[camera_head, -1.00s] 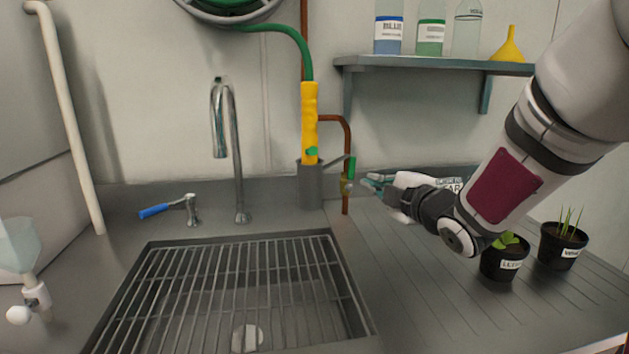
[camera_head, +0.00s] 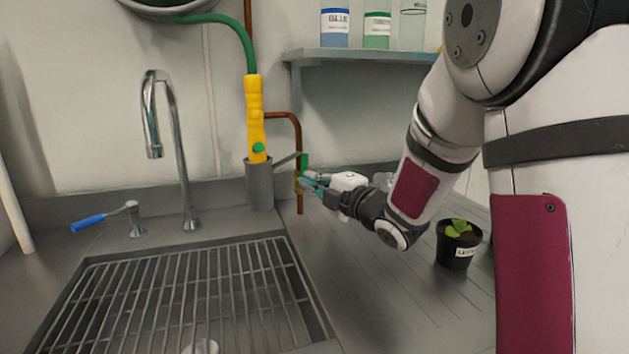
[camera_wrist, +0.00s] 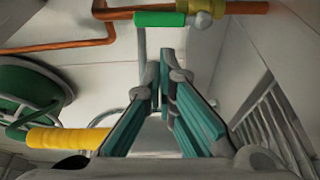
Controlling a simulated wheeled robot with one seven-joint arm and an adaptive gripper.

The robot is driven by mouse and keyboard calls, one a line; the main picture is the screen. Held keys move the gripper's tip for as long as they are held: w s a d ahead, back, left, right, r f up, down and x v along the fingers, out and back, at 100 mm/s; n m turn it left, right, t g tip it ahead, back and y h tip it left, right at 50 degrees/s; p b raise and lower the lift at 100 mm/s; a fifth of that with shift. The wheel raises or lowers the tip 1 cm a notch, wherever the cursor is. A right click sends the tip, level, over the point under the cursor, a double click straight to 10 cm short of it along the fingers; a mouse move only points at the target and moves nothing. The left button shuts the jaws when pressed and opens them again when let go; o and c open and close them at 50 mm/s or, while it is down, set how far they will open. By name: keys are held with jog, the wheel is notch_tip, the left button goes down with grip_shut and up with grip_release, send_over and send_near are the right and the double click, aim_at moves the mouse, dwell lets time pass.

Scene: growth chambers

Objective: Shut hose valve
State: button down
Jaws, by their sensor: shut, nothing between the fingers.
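The hose valve has a brass body (camera_head: 297,184) on a copper pipe and a green handle (camera_head: 304,162), right of the grey hose holder. The handle stands upright and a thin grey bar meets its top. In the wrist view the green handle (camera_wrist: 160,19) lies along the pipe, with the brass body (camera_wrist: 207,8) at its right end. My gripper (camera_head: 308,180) is shut and empty, its teal fingertips close by the valve at the handle's lower end. In the wrist view the fingers (camera_wrist: 164,75) point toward the handle. I cannot tell whether they touch it.
A yellow hose nozzle (camera_head: 255,115) stands in the grey holder (camera_head: 259,186), just left of the valve. A tap (camera_head: 180,150) and sink grate (camera_head: 180,295) are further left. A potted plant (camera_head: 457,245) stands right of my forearm. A shelf with bottles (camera_head: 370,54) is above.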

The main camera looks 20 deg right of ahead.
jog(key=x, duration=0.7)
jog(key=shift+d+r+b, duration=0.15)
jog(key=shift+d+b, duration=0.2)
jog(key=shift+b, duration=0.65)
